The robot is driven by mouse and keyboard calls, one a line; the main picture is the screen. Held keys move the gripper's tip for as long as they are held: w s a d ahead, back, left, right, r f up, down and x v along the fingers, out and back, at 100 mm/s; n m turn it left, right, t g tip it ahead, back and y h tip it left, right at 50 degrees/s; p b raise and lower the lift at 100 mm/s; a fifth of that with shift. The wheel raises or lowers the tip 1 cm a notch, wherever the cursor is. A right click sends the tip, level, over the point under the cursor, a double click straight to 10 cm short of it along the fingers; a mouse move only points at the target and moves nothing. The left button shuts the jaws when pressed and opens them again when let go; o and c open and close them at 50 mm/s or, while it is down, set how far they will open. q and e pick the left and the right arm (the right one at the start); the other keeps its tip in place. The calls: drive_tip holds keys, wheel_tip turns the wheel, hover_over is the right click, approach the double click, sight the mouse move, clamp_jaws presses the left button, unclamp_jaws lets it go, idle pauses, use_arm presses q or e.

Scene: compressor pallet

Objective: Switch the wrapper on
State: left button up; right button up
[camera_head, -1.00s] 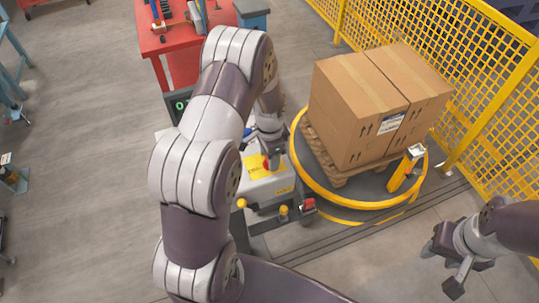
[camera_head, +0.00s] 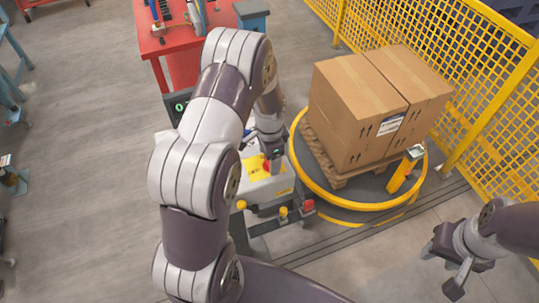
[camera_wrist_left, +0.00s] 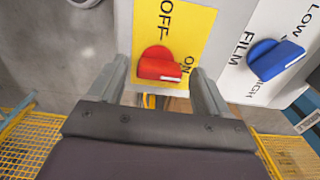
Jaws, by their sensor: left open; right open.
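The wrapper's control box (camera_head: 262,188) stands left of the turntable. Its yellow plate (camera_wrist_left: 200,25), marked OFF and ON, carries a red knob (camera_wrist_left: 160,65). The knob's grip bar lies roughly crosswise in the left wrist view, its right end near the ON label. My left gripper (camera_wrist_left: 163,82) is open, its fingers apart on either side of the knob's lower part; I cannot tell whether they touch it. In the head view, my left gripper (camera_head: 273,156) is over the box and partly hides the red knob (camera_head: 267,167). My right gripper (camera_head: 447,268) is open and empty at lower right.
A blue FILM knob (camera_wrist_left: 275,60) sits right of the yellow plate. Cartons (camera_head: 365,100) stand on a pallet on the yellow-rimmed turntable (camera_head: 310,173). Yellow mesh fencing (camera_head: 480,75) runs behind. A red table (camera_head: 155,42) stands at the back left. Floor at left is largely clear.

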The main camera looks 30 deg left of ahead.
use_arm(q)
wheel_tip(320, 180, up, 13)
drive_tip(key=b, duration=0.3)
drive_tip(key=shift+f, duration=0.15)
